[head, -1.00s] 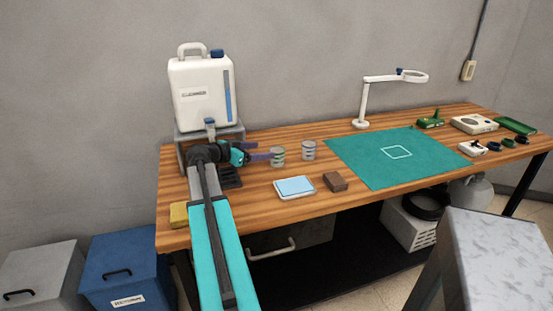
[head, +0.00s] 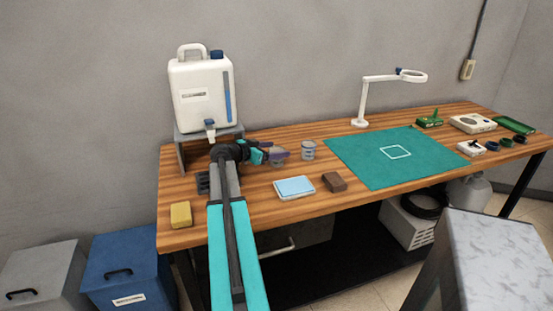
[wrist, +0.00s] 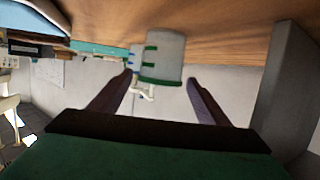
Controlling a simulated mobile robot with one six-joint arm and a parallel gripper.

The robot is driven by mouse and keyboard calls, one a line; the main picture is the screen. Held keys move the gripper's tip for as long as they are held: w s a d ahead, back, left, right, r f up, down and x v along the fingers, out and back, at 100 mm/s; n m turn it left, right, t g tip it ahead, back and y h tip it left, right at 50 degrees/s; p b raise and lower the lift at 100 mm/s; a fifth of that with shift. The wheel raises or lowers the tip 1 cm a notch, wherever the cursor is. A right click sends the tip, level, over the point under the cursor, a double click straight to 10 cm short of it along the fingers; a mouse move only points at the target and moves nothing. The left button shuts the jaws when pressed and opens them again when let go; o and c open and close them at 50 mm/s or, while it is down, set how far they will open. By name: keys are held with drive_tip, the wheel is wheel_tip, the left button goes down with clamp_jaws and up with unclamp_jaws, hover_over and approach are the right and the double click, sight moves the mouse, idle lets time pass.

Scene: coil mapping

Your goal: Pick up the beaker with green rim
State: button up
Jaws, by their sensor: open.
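The green-rim beaker (wrist: 165,55) is a pale grey cup with green bands; the wrist view shows it inverted, with the wooden tabletop above. It stands ahead of and between the fingertips of my gripper (wrist: 160,79), which is open. I cannot tell whether either finger touches it. In the head view my gripper (head: 272,152) is low over the table and mostly hides this beaker (head: 277,162). A second beaker (head: 308,150) stands just to its right. Behind the green one, a cup with blue marks (wrist: 135,58) shows in the wrist view.
A white jug (head: 200,95) with a tap sits on a grey stand (head: 180,152) behind my arm. A blue-topped tray (head: 294,187), a brown block (head: 335,182) and a yellow sponge (head: 180,215) lie nearer the front. A green mat (head: 370,165) covers the table's middle.

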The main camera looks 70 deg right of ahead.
sight(282, 149)
drive_tip(key=shift+p+x, duration=0.95)
drive_tip(key=shift+x, duration=1.6)
drive_tip(key=shift+f, duration=0.15)
drive_tip(key=c, duration=1.1)
